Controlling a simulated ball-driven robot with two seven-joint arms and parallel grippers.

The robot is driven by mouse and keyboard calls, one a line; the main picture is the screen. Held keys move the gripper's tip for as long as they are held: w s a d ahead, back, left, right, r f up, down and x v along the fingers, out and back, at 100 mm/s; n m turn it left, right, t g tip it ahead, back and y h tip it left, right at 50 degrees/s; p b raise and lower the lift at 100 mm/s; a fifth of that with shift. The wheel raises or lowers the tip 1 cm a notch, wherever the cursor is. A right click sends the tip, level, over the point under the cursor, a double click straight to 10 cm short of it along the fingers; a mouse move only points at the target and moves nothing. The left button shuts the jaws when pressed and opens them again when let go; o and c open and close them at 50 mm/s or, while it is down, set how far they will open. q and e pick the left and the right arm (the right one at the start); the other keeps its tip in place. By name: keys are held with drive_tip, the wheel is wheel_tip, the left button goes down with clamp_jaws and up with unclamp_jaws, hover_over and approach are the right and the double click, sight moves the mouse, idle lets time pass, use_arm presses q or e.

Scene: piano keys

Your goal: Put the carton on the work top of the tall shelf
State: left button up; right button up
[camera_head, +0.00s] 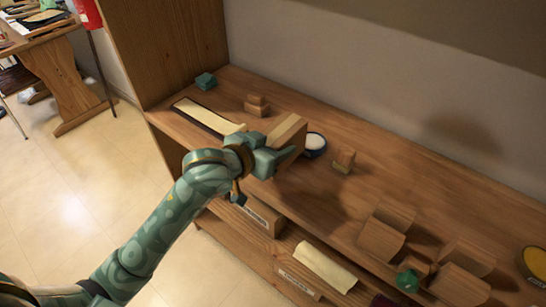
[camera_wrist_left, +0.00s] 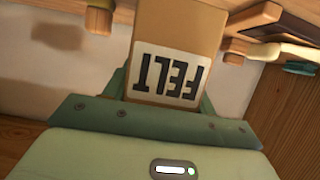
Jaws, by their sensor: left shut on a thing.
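The carton (camera_head: 288,132) is a tan box, and its white label with the word FELT shows upside down in the left wrist view (camera_wrist_left: 172,75). My left gripper (camera_head: 268,158) is shut on the carton, with a finger on each side of it in the left wrist view (camera_wrist_left: 165,100). The carton is over the wooden work top (camera_head: 430,180) of the tall shelf, near its front edge. I cannot tell whether the carton's underside touches the work top. The gripper hides part of the carton. My right gripper is not in view.
Larger blocks (camera_head: 387,230) stand farther right. A lower shelf holds a cloth (camera_head: 325,267).

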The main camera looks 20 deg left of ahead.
use_arm(q)
drive_tip(key=f+b, duration=0.1)
drive_tip(key=f, duration=0.2)
drive_tip(key=f+b, duration=0.1)
drive_tip(key=shift+w+a+f+b, duration=0.3)
drive_tip(key=shift+w+f+b, duration=0.05)
drive_tip(key=shift+w, duration=0.05)
drive_tip(key=shift+s+r, duration=0.1)
drive_tip(key=shift+r, duration=0.15)
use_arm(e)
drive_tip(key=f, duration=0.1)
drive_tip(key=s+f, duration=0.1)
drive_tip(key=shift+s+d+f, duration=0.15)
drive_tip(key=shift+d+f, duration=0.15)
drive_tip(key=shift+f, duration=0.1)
use_arm(q)
drive_tip(key=o, duration=1.1)
drive_tip(key=shift+f, duration=0.1)
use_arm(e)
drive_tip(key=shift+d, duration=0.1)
